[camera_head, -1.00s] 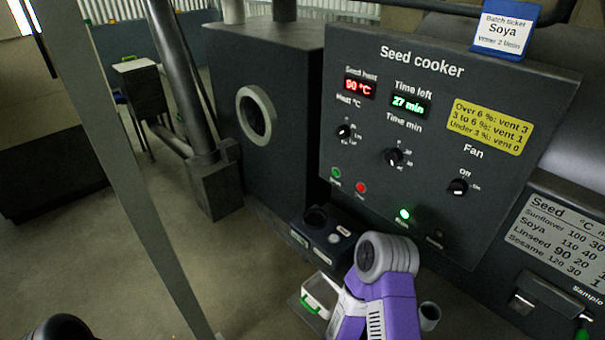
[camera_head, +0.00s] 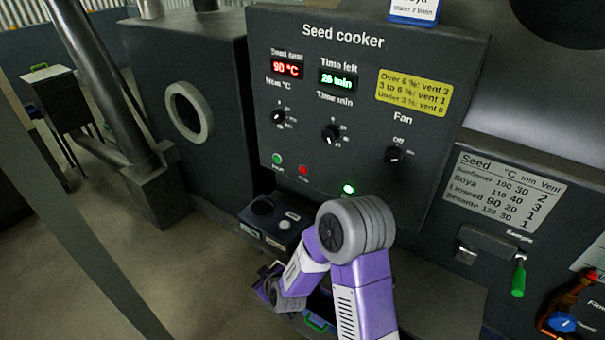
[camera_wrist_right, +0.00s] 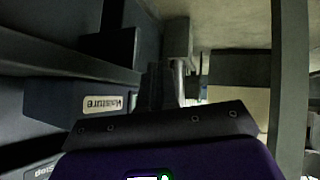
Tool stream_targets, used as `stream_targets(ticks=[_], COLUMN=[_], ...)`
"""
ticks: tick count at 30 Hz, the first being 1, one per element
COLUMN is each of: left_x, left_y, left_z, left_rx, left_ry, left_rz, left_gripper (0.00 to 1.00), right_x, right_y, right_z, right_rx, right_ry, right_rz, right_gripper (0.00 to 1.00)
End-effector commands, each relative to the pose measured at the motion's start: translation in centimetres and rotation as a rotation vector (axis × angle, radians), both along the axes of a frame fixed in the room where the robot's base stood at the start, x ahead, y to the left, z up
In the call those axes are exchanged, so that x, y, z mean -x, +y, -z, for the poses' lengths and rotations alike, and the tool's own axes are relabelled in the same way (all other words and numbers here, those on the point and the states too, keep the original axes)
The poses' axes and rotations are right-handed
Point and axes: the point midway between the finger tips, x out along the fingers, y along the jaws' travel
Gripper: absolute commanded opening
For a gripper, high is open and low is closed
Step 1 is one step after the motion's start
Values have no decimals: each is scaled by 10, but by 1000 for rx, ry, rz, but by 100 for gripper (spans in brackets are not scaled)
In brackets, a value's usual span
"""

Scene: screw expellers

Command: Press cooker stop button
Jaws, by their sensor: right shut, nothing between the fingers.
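The dark seed cooker panel (camera_head: 365,105) shows in the head view, facing me. A small red button (camera_head: 303,170) sits at its lower left, beside a green button (camera_head: 277,158); their small labels are hard to read. My right arm is bent in front of and below the panel, with its wrist low at the left. In the right wrist view my right gripper (camera_wrist_right: 172,82) is shut and empty. It is below the red button and apart from it. The panel buttons do not show in that view. My left gripper is not in view.
A dark moisture meter (camera_head: 272,218) stands below the panel; its label shows in the right wrist view (camera_wrist_right: 104,105). A lit green lamp (camera_head: 348,188) is right of the buttons. Heat, time and fan knobs (camera_head: 393,155) stick out above. A sample handle (camera_head: 518,275) is at right.

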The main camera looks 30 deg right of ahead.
Motion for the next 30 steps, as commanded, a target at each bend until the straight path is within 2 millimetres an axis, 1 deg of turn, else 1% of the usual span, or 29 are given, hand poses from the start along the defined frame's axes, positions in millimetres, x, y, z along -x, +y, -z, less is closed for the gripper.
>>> stream_targets(ticks=[1,2,3,5,6,9,12,15,18,26,30], left_x=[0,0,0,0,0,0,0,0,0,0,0], left_y=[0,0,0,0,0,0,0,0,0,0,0], left_z=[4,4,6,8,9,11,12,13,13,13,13], left_rx=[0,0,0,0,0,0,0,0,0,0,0], left_ry=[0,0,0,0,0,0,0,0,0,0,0], left_rz=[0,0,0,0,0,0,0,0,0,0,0], left_gripper=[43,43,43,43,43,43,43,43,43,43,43], right_x=[-18,-27,-36,-47,-51,-57,-58,-57,-56,-56,-58], right_y=[-13,-20,-30,-44,-53,-71,-84,-91,-93,-93,-97], right_z=[-30,-48,-71,-105,-126,-170,-201,-218,-224,-224,-223], right_rx=[81,133,202,301,362,492,583,634,654,655,654], right_ry=[-95,-145,-206,-288,-334,-421,-471,-497,-505,-504,-504], right_rz=[-5,-6,-3,6,16,46,75,95,101,100,101], right_gripper=[0,0,0,0,0,0,0,0,0,0,0])
